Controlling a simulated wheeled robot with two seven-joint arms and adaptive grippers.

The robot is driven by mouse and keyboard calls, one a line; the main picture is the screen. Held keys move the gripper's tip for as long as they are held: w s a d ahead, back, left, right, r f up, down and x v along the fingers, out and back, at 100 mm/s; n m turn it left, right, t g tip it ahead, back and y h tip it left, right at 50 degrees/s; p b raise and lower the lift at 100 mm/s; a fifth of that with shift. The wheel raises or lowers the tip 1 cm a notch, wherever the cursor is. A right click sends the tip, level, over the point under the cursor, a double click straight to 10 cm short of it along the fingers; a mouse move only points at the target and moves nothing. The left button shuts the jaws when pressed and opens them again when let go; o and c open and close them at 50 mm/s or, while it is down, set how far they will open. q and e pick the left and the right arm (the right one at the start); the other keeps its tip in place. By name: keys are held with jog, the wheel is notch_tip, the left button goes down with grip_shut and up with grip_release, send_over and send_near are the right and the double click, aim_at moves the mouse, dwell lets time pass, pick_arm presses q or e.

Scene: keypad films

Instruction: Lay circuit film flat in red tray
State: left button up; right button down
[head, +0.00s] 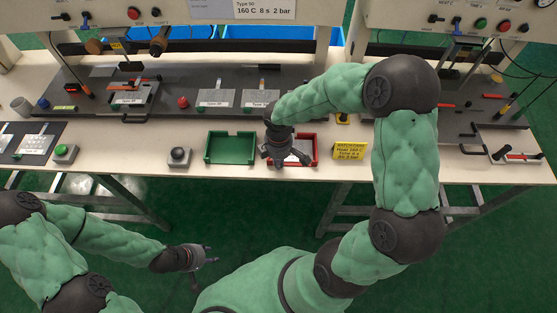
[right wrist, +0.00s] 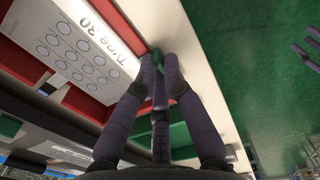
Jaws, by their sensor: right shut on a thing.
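The red tray (head: 315,150) sits at the front edge of the bench in the head view. My right gripper (head: 278,160) is over its left part and hides much of it. The circuit film (right wrist: 72,50), pale with rows of round pads and the label "Type 30", shows in the right wrist view against the red tray (right wrist: 85,101). My right gripper (right wrist: 158,75) is shut at the film's edge beside the label; whether the film touches the tray floor is unclear. My left gripper (head: 203,257) is open and empty, low in front of the bench.
A green tray (head: 230,148) stands just left of the red one. Several films and fixtures lie on the dark mat behind.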

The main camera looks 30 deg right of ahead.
jog(key=c, duration=1.3)
grip_release()
jog(key=shift+o, duration=0.2)
jog(key=shift+d, duration=0.1)
jog(key=shift+w+r, duration=0.1)
jog(key=shift+r, duration=0.05)
jog(key=shift+r, duration=0.4)
notch_tip(320, 180, up, 11)
jog(key=shift+s+f, duration=0.1)
jog(key=shift+s, duration=0.1)
